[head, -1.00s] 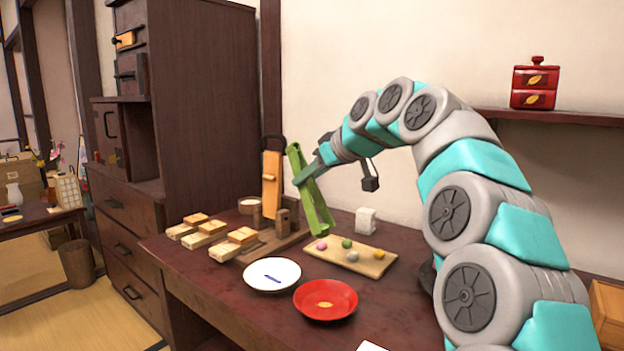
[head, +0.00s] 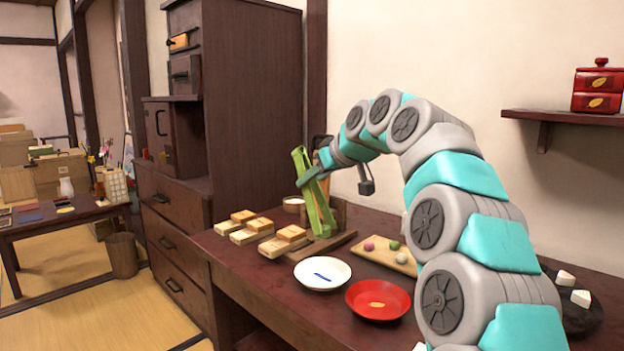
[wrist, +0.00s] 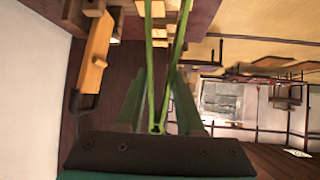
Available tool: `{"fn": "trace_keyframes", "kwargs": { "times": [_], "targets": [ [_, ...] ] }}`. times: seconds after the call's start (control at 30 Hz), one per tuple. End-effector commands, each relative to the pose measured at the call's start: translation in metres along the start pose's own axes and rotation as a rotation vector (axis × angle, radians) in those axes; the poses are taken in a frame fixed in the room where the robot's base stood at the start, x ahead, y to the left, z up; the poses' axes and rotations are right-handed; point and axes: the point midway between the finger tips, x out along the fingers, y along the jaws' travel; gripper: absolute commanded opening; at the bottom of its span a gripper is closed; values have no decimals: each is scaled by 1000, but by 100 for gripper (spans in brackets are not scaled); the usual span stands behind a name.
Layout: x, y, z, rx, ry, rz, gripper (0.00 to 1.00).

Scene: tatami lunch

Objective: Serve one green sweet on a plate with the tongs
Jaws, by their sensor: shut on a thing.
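My gripper (head: 312,178) is shut on the green tongs (head: 322,212), which hang tip-down above the back left of the dark red table. The tongs' two arms (wrist: 149,75) spread apart in the wrist view, with no sweet seen between them. A green sweet (head: 394,246) sits on a wooden board (head: 372,256), right of the tongs and apart from them. A pink sweet (head: 369,246) and a pale one (head: 401,258) are on the board too; my arm hides its right end. A white plate with a blue mark (head: 322,284) and a red plate (head: 378,312) stand in front.
Several wooden boxes (head: 284,247) sit left of the tongs, near a wooden stand (head: 338,212) and a small pale bowl (head: 293,204). A tall dark cabinet (head: 252,100) stands behind on the left. Dark plate (head: 580,318) with white pieces lies at right.

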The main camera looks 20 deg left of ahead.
Motion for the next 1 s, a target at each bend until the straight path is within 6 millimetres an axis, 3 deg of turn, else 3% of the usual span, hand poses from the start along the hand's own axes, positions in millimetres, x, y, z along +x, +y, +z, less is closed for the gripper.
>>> {"fn": "trace_keyframes", "kwargs": {
  "times": [0.8,1.0],
  "targets": [
    [47,-2,65,0,0,-1,0],
    [51,-2,72,0,-1,-1,0]
  ]
}}
